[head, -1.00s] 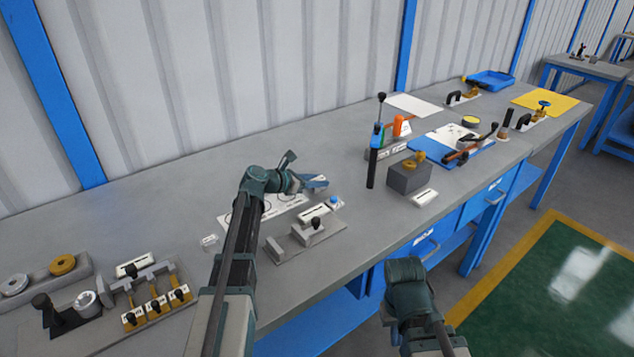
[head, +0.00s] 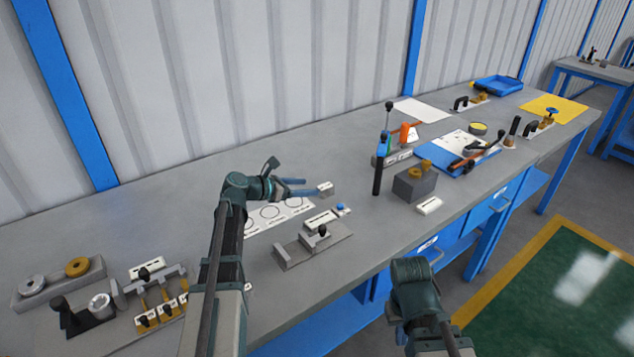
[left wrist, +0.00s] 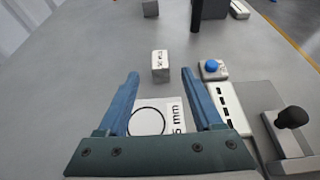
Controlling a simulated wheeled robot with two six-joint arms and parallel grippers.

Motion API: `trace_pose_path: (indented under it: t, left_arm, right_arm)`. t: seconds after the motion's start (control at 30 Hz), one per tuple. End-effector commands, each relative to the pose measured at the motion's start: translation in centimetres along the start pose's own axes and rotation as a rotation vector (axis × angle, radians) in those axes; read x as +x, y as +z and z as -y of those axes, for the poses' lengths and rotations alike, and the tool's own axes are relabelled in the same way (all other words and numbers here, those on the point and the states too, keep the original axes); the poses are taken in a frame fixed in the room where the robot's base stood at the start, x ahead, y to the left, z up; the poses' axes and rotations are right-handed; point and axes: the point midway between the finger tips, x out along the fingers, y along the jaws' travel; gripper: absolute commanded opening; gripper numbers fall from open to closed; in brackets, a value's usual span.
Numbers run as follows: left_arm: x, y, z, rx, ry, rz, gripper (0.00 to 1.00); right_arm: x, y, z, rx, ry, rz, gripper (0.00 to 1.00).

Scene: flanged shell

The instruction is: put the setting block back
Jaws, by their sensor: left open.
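A small grey block with a white printed label (head: 326,188), which looks like the setting block, stands on the bench beyond the right end of the white sheet with printed circles (head: 270,213). It also shows in the left wrist view (left wrist: 160,66), straight ahead of my fingers. My left gripper (head: 304,187) is open and low over the bench, its blue fingers pointing at the block. In the left wrist view the fingertips (left wrist: 160,76) lie either side of the line to the block, with nothing gripped. Only part of my right arm shows; its gripper is out of view.
A grey fixture with a black knob (head: 322,231) stands just right of the sheet, beside a white slotted strip (left wrist: 228,105) and a blue button (left wrist: 211,66). A dark grey block (head: 412,186) and black post (head: 377,178) stand further right. The bench behind is clear.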

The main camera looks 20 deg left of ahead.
Motion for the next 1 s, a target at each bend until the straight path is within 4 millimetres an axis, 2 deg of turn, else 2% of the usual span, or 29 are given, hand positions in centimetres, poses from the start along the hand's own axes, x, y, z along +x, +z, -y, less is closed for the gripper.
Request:
trace_pose_path:
  t: [0.03,0.1,0.3,0.83,0.93,1.0]
  left_arm:
    - [-1.1,0.2,0.1,-0.001,0.002,0.0,0.67]
    - [-2.1,0.2,0.1,-0.001,0.001,0.0,0.67]
    - [-3.7,0.1,0.0,0.0,0.0,0.0,0.67]
    - [-3.9,0.0,0.0,0.0,-0.001,0.0,0.67]
    - [-4.3,0.8,0.0,0.0,-0.001,0.0,0.67]
    - [-4.8,2.2,0.0,0.0,-0.001,0.0,0.67]
  right_arm:
    - [-0.7,0.0,-0.1,0.0,0.0,0.0,0.0]
    - [-1.0,0.1,-0.1,0.0,0.0,0.0,0.0]
    - [-1.5,0.1,-0.1,0.0,0.0,0.0,0.0]
    - [-1.5,0.1,-0.1,0.0,0.0,0.0,0.0]
    - [-2.4,0.1,-0.2,0.0,0.0,0.0,0.0]
    - [-3.9,0.2,-0.4,0.0,0.0,0.0,0.0]
